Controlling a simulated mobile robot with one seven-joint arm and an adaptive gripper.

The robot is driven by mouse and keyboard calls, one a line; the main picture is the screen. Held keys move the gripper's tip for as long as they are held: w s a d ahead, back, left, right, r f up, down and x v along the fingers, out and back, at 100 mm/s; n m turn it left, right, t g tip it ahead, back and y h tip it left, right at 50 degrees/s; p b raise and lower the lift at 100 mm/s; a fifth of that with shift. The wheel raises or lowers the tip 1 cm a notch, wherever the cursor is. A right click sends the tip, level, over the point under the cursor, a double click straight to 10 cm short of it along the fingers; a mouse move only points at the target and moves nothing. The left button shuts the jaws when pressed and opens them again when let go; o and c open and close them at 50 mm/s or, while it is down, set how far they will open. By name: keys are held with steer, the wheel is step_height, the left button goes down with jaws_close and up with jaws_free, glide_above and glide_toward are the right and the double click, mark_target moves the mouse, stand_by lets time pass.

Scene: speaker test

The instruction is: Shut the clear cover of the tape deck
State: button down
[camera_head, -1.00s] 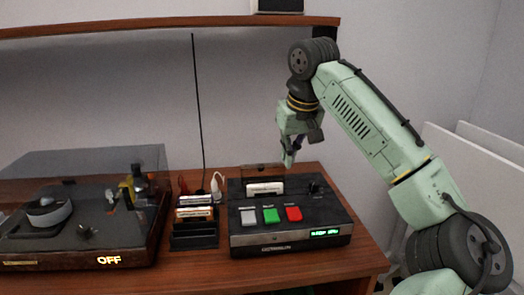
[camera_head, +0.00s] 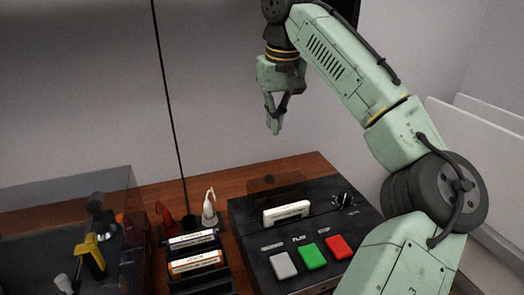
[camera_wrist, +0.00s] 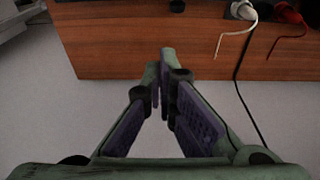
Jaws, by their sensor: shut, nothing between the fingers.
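The black tape deck (camera_head: 345,213) sits on the wooden table at the right in the head view. Its clear cover (camera_head: 275,184) is a dark see-through panel that appears to stand raised behind a white cassette (camera_head: 286,212). The cassette stands upright in the deck. Grey, green and red buttons are in front of it. My gripper (camera_head: 275,130) is shut and empty. It points down above and behind the cover, apart from it. In the wrist view the shut fingertips (camera_wrist: 160,58) show, with no deck or cover clearly visible.
A cassette rack (camera_head: 200,262) and a turntable under a smoky lid (camera_head: 70,215) stand left of the deck. A thin black pole, a white plug (camera_head: 209,207) and a red plug (camera_head: 164,221) are behind the rack. The wooden table edge (camera_wrist: 150,55) shows in the wrist view.

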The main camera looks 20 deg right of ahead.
step_height(320, 180, down, 9)
steer(key=s+p, duration=0.2)
steer(key=shift+s, duration=0.2)
stand_by(0.6)
